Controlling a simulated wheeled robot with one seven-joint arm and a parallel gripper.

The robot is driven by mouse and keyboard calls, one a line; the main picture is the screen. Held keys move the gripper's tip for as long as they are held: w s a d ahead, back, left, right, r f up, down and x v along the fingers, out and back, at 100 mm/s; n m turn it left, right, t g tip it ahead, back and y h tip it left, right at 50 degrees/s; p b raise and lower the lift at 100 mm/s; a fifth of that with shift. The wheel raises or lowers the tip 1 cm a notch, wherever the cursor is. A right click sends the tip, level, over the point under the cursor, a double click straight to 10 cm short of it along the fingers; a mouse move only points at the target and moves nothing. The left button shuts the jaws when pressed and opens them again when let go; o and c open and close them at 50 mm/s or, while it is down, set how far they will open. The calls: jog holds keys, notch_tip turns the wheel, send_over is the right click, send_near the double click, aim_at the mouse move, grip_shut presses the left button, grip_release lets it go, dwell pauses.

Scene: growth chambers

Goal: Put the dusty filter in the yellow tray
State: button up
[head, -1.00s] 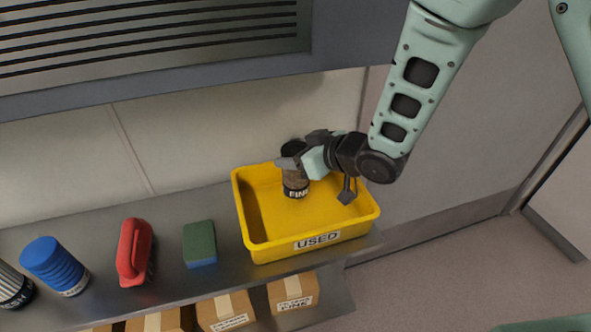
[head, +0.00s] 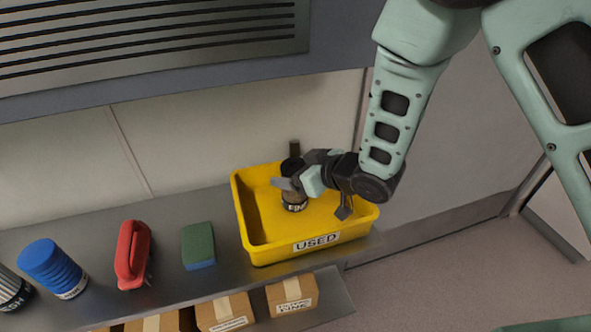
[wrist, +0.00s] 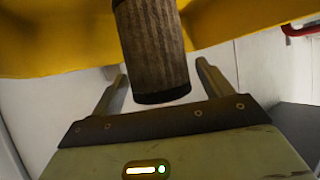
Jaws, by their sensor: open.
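The dusty filter (head: 294,206), brownish and pleated with a dark band lettered "FINE", is inside the yellow tray (head: 315,246) marked "USED", in its back left part. My gripper (head: 288,170) is over the tray at the filter and hides much of its upper part. In the wrist view, the filter's grey-brown pleated body (wrist: 152,50) and dark end cap show between my two spread fingers (wrist: 161,72). Gaps show at both sides, so the jaws are open. The head view does not show clearly whether the filter's base rests fully on the tray floor.
Cardboard boxes (head: 292,294) sit below. The wall is close behind.

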jog(key=shift+d+r, duration=0.1)
jog(key=shift+r, duration=0.1)
jog(key=p+v, duration=0.8)
jog(key=v, duration=0.3)
jog(key=shift+s+d+r, duration=0.15)
jog(key=shift+s+d, duration=0.1)
